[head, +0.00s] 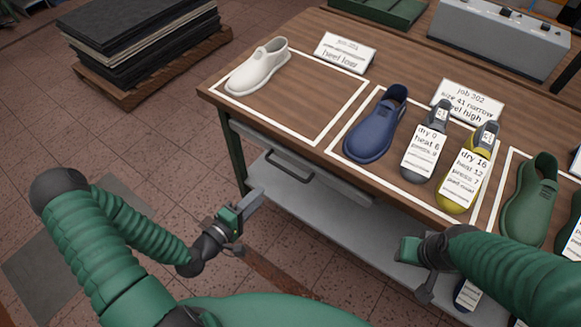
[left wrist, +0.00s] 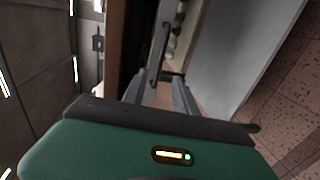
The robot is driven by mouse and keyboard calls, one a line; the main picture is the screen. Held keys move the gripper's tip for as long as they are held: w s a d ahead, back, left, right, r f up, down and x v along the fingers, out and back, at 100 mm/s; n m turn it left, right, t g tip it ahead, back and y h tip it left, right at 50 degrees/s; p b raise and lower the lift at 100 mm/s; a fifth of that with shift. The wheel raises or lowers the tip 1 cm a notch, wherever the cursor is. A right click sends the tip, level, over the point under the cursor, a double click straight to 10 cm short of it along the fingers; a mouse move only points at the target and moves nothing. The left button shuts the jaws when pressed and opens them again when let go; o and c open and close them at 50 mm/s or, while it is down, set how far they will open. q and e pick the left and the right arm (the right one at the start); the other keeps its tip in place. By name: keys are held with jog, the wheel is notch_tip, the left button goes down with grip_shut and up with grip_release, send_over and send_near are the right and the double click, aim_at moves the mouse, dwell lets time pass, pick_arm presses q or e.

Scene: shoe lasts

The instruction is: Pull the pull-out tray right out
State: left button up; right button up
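The pull-out tray (head: 345,192) sits under the tabletop, its grey front with a dark bar handle (head: 290,168) facing me. It looks pushed in. My left gripper (head: 254,198) is in front of and below the handle, apart from it in the head view. In the left wrist view its two fingers (left wrist: 158,96) are spread, and the dark handle (left wrist: 158,55) shows ahead of them, near the gap. Nothing is held. My right gripper (head: 408,250) is near the table's front edge at the right; its fingers are mostly hidden.
The wooden table (head: 300,62) carries a white shoe (head: 258,68), a blue shoe (head: 376,128), a green shoe (head: 530,200), labelled lasts and job cards. A grey lower shelf (head: 325,215) lies below the tray. A pallet of dark sheets (head: 140,45) stands back left. Floor in front is clear.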

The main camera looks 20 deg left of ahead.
aim_at(286, 169)
pick_arm(q)
jog(key=b+x, duration=0.1)
jog(key=x, duration=1.4)
jog(key=shift+f, duration=0.2)
jog(key=shift+s, duration=0.1)
grip_shut()
jog(key=shift+s+f, duration=0.1)
jog(key=shift+f, duration=0.05)
